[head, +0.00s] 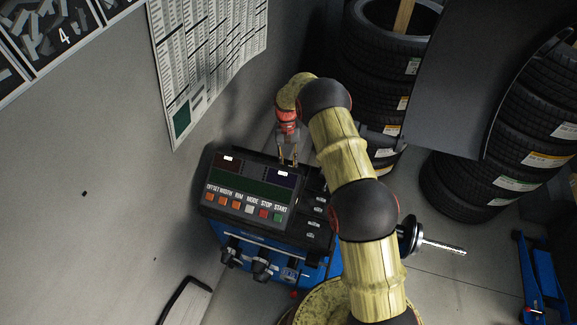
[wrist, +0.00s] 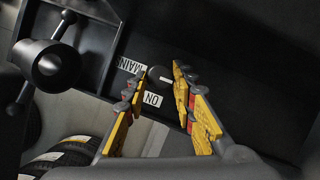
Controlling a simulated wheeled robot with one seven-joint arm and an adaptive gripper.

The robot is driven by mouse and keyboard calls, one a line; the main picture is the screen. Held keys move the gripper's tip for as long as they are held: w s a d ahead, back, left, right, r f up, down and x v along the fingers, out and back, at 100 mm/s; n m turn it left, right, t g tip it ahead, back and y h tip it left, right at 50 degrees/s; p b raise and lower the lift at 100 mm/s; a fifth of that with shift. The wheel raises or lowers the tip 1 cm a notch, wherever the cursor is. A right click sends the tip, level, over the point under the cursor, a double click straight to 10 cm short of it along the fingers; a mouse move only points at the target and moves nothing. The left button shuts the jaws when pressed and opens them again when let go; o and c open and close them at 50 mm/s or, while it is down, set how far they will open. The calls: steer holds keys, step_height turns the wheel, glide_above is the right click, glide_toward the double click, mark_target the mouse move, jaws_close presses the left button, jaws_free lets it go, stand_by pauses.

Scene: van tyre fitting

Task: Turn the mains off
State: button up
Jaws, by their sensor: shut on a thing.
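The wheel balancer (head: 225,208) stands by the wall, with a control panel of coloured buttons marked OFFSET to START. My gripper (head: 288,160) reaches down behind the panel's top edge; the switch is hidden there in the head view. In the wrist view, my gripper (wrist: 155,84) has its yellow fingers on both sides of a small dark mains switch (wrist: 156,73) with a pale mark, and is shut on it. A MAINS label (wrist: 130,66) and an ON label (wrist: 152,100) sit beside it, upside down in this view. The exact finger contact is hard to see.
Stacked tyres (head: 385,60) stand behind my arm, with more tyres (head: 535,125) at the right. A threaded shaft (head: 440,246) juts from the balancer's right side. A wall chart (head: 205,55) hangs at the left.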

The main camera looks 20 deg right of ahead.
steer(key=o, duration=1.2)
steer(key=shift+c, duration=0.2)
steer(key=v, duration=1.2)
steer(key=shift+s, duration=0.1)
